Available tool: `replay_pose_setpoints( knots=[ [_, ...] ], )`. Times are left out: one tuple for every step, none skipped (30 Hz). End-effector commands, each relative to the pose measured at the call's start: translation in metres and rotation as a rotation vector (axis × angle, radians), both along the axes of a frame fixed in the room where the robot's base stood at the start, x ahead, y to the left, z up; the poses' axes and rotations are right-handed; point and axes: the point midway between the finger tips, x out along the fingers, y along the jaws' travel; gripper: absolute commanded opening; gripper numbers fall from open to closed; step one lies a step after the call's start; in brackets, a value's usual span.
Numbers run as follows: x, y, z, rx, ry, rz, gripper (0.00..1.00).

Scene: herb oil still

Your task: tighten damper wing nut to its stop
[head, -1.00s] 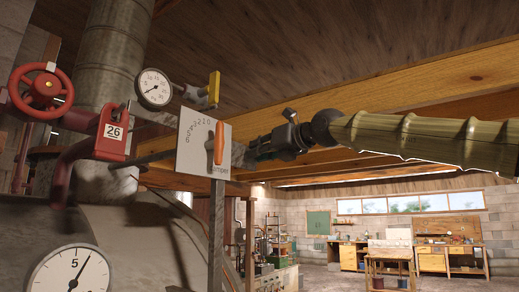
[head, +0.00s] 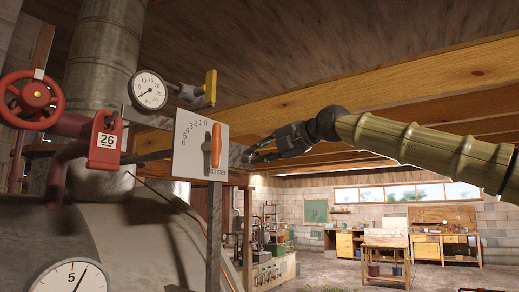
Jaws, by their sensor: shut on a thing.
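The damper plate (head: 193,140) is a pale panel with a number scale and the word "damper" on it. It is fixed to an upright metal post (head: 214,240). An orange-handled lever (head: 216,145) stands nearly upright in front of the plate. My gripper (head: 252,155) reaches in from the right, its fingertips at a grey metal bar (head: 237,157) just right of the plate. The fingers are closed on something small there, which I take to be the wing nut. The nut itself is hidden by the fingers, and its angle cannot be seen.
A red handwheel (head: 36,95), a red tag marked 26 (head: 107,138) and a small dial gauge (head: 148,90) crowd the left. A yellow-handled valve (head: 211,87) sits above the plate. A larger gauge (head: 72,280) is below. Open room lies behind at lower right.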

Motion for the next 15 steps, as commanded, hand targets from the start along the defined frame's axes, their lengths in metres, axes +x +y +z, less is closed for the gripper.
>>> replay_pose_setpoints(
  knots=[
    [0.0020,-0.0029,0.0018,0.029,0.034,-0.003,0.00],
    [0.0020,-0.0030,0.0017,0.045,0.056,-0.003,0.00],
    [0.0021,-0.0032,0.0013,0.065,0.084,-0.003,0.00],
    [0.0023,-0.0034,0.0006,0.080,0.105,-0.003,0.00],
    [0.0027,-0.0036,0.0000,0.094,0.126,-0.003,0.00],
    [0.0031,-0.0036,-0.0007,0.114,0.152,-0.003,0.00],
    [0.0030,-0.0035,-0.0011,0.128,0.171,-0.003,0.00],
    [0.0030,-0.0036,-0.0013,0.141,0.189,-0.002,0.00],
    [0.0029,-0.0035,-0.0016,0.157,0.210,-0.002,0.00],
    [0.0029,-0.0035,-0.0019,0.169,0.227,-0.002,0.00],
    [0.0029,-0.0036,-0.0023,0.179,0.243,-0.002,0.00],
    [0.0031,-0.0036,-0.0029,0.193,0.262,-0.003,0.00],
    [0.0032,-0.0036,-0.0034,0.202,0.275,-0.002,0.00],
    [0.0033,-0.0036,-0.0038,0.211,0.288,-0.002,0.00],
    [0.0034,-0.0035,-0.0043,0.222,0.304,-0.002,0.00]
  ],
)
